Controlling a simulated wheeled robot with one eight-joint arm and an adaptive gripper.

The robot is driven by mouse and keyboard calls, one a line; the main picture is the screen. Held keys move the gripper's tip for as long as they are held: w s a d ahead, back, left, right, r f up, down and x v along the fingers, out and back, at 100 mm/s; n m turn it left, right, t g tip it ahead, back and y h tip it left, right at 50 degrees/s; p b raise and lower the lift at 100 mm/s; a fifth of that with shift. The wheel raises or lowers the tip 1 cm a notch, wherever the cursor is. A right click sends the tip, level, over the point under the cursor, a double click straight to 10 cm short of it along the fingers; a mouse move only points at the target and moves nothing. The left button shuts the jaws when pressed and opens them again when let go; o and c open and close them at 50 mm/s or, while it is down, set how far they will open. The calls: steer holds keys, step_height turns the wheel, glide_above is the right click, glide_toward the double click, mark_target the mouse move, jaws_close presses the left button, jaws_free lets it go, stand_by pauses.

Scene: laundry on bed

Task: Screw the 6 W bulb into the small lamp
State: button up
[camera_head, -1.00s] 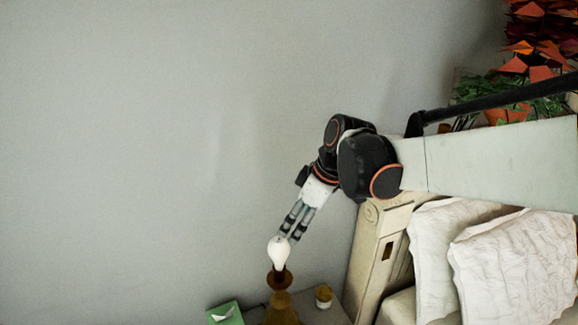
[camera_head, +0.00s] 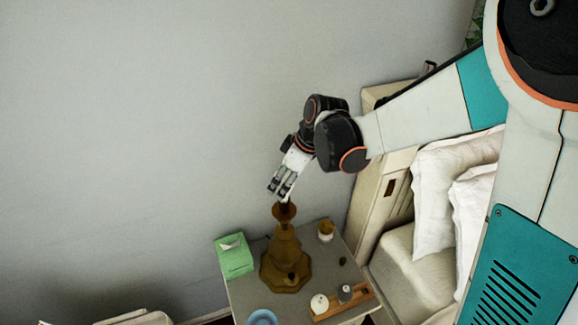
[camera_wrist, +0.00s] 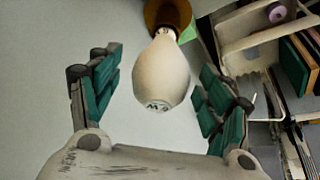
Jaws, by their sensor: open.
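The brown lamp (camera_head: 285,262) stands upright on the nightstand in the head view; its socket end also shows at the top of the wrist view (camera_wrist: 168,12). A white bulb (camera_wrist: 162,75) stands at the lamp's socket with its narrow end toward the lamp. A small marking on its round end shows a W and a digit, too blurred to read surely. My gripper (camera_head: 280,188) is just above the lamp in the head view, where its fingers mostly hide the bulb. In the wrist view my gripper (camera_wrist: 160,95) is open, its fingers apart on both sides of the bulb.
The nightstand (camera_head: 240,294) holds a green tissue box (camera_head: 235,258), a small jar (camera_head: 326,231), a blue dish (camera_head: 262,317) and a wooden tray (camera_head: 358,305) with small items. The bed headboard (camera_head: 369,203) and pillows (camera_head: 432,195) are at right. The wall (camera_head: 150,140) side is clear.

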steer(key=shift+a+f, duration=0.2)
steer(key=shift+f, duration=0.3)
steer(key=c, duration=1.1)
steer(key=shift+m+t+h+b, duration=0.3)
steer(key=shift+m+t+b, duration=0.25)
steer(key=shift+m, duration=1.15)
steer(key=shift+c, duration=0.2)
steer(key=shift+m, duration=0.5)
steer(key=shift+m+t+h, duration=0.45)
steer(key=shift+m+h, duration=0.15)
steer(key=shift+m, duration=0.7)
steer(key=shift+b, duration=0.3)
